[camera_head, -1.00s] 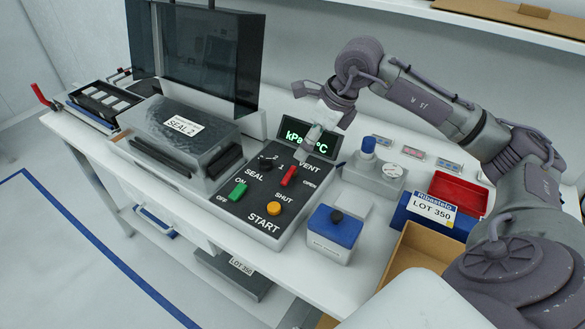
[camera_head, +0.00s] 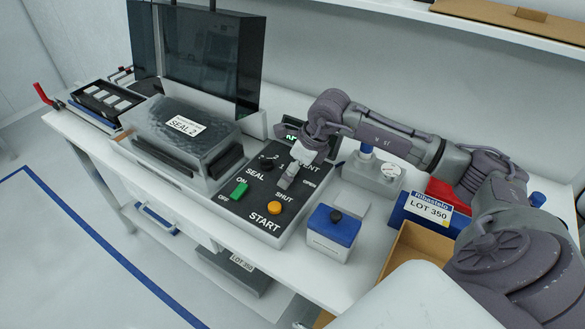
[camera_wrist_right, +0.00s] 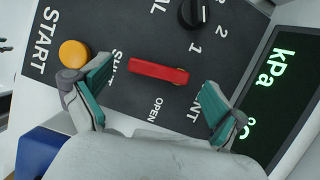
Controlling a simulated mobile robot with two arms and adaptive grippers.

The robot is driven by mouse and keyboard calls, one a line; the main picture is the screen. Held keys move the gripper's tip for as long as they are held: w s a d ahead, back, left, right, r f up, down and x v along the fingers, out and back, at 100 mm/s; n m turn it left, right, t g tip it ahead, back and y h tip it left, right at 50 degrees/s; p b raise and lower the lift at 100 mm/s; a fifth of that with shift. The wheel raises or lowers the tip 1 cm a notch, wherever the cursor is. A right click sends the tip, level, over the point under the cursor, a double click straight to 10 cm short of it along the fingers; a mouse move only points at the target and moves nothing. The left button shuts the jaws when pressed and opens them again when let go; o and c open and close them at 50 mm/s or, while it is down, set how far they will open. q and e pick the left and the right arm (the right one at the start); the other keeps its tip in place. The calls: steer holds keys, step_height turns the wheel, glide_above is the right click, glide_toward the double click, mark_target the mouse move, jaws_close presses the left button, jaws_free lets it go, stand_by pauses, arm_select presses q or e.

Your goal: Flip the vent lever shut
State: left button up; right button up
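The red vent lever (camera_wrist_right: 158,72) is on the dark control panel (camera_wrist_right: 130,25), beside the words VENT, OPEN and SHUT. In the right wrist view its bar points between SHUT and the VENT side. My right gripper (camera_wrist_right: 155,82) is open, with one teal-padded finger beyond each end of the lever. I see no clear contact; the height gap is hard to judge. In the head view the right gripper (camera_head: 288,179) is low over the panel and hides the lever. My left gripper is not in view.
The panel also carries a black SEAL knob (camera_wrist_right: 192,14), an orange START button (camera_wrist_right: 75,54) and a green switch (camera_head: 240,190). A lit kPa display (camera_wrist_right: 272,90) stands behind. A blue-lidded box (camera_head: 334,226) stands right of the panel, the sealer (camera_head: 180,150) left.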

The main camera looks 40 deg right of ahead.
steer(key=c, duration=1)
steer(key=shift+w+a+f+m+h+b, duration=0.15)
steer(key=shift+m+h+b, duration=0.15)
steer(key=shift+m+b, duration=0.5)
steer(key=shift+r+b, duration=0.2)
steer(key=shift+b, duration=0.1)
steer(key=o, duration=1.2)
steer(key=shift+c, duration=0.2)
steer(key=shift+r, duration=0.1)
steer(key=v, duration=1.2)
